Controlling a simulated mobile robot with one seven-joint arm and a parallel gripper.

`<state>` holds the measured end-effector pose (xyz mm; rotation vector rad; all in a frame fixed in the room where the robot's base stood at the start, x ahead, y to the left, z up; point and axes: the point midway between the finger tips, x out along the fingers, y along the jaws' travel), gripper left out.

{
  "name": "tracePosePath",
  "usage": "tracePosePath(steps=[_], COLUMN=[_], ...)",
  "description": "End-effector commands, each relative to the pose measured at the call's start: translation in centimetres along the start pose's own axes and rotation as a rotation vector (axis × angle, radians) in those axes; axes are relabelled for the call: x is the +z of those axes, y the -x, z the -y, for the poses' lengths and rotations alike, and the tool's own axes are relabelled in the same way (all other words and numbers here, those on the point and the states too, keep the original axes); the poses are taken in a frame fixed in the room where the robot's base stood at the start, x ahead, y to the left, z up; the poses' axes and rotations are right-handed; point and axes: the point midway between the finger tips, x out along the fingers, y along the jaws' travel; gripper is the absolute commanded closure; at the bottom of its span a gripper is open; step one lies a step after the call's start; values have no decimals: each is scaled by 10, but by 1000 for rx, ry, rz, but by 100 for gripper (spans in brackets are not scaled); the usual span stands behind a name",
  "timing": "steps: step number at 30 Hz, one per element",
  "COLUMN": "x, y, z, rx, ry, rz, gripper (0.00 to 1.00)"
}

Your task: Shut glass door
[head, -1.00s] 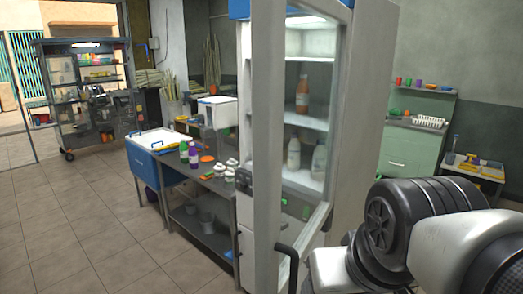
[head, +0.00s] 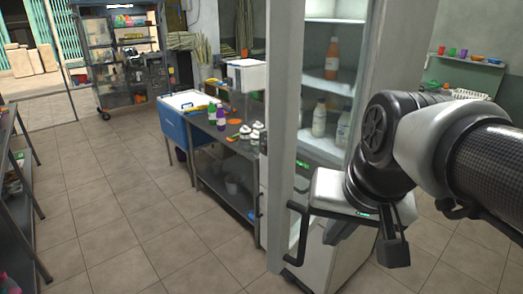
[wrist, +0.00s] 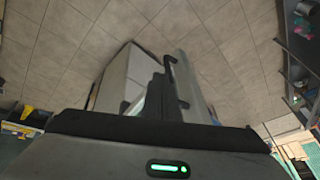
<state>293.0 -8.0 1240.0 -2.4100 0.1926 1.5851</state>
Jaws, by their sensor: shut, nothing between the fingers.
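The glass door (head: 283,130) of a tall white cabinet stands ajar in the head view, its pale frame toward me. Shelves with bottles show behind its pane. Its black handle (head: 296,235) sits low on the frame. My gripper (head: 338,232) is shut and empty, just right of the handle at about its height; contact cannot be told. Its fingertips are partly hidden below the pale hand. In the wrist view, the door (wrist: 192,85) is seen from above, and its dark handle (wrist: 179,80) lies ahead of my gripper (wrist: 160,95).
A steel table (head: 222,175) with bottles and a blue-sided chest (head: 172,135) stand left of the cabinet. A rack (head: 20,190) is at the far left edge. A glass display cart (head: 130,70) stands at the back. The tiled floor between is clear.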

Motion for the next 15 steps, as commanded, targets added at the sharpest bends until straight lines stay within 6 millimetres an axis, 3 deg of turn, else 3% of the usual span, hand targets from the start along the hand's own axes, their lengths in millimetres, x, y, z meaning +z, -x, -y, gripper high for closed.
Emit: tracePosePath(steps=[8,15], x=[-54,-94], y=[-13,-26], z=[-15,-42], rx=[30,163], ry=[-583,-1249], rz=[171,368], gripper=[100,100])
